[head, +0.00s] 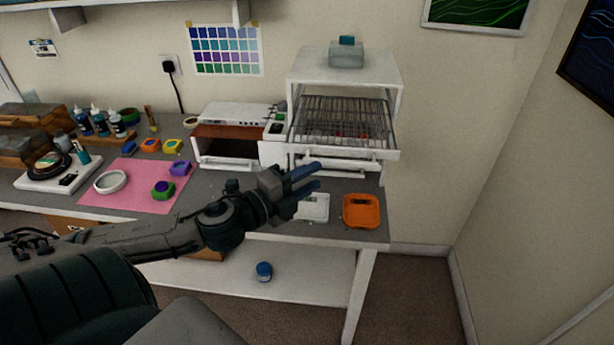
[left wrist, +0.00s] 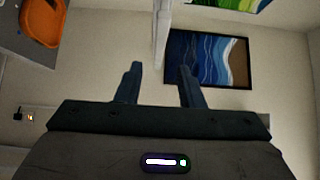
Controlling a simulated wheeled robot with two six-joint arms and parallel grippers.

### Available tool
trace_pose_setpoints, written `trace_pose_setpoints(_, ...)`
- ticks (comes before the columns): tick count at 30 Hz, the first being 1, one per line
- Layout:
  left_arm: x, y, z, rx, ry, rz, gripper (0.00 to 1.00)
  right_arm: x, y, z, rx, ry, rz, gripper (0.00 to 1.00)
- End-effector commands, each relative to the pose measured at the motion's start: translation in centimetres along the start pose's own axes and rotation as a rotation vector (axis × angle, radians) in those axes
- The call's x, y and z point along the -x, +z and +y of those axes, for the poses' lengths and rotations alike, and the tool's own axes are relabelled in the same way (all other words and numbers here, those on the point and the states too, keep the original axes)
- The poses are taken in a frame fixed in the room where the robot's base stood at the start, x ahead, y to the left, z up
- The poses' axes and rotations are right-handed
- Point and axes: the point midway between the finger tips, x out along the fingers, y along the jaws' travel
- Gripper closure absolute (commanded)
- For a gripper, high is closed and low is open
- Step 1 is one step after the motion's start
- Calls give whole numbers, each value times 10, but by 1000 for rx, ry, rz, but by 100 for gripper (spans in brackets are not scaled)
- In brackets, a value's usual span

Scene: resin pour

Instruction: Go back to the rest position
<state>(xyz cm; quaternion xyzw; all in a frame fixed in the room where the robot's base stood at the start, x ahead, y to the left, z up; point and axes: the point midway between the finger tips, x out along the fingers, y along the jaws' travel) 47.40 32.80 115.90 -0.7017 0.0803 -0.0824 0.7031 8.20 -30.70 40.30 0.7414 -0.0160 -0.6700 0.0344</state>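My left arm comes in from the left in the head view, and its gripper (head: 305,178) is in the air in front of the workbench, near the drying rack. In the left wrist view the two blue-grey fingers of the left gripper (left wrist: 160,85) stand apart with nothing between them; wall shows behind. My right gripper is not in either view. The workbench (head: 235,195) runs along the wall below and behind the left gripper. The gripper partly hides a white tray (head: 316,207).
An orange tray (head: 362,211) sits near the bench's right end. A rack unit (head: 345,70) has a wire shelf pulled out. A pink mat (head: 125,192) holds a white ring dish (head: 110,182) and small molds. A blue jar (head: 264,271) stands on the lower shelf. Floor to the right is clear.

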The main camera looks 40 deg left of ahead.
Motion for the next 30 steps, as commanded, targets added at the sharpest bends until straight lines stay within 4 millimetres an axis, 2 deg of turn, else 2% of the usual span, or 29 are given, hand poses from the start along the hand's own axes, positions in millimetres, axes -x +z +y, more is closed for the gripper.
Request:
trace_pose_setpoints(23,4,-1,0,5,-2,4,65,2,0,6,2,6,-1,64)
trace_pose_setpoints(26,7,3,6,46,6,-33,65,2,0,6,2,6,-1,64)
trace_pose_setpoints(30,18,18,32,215,49,-190,65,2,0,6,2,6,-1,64)
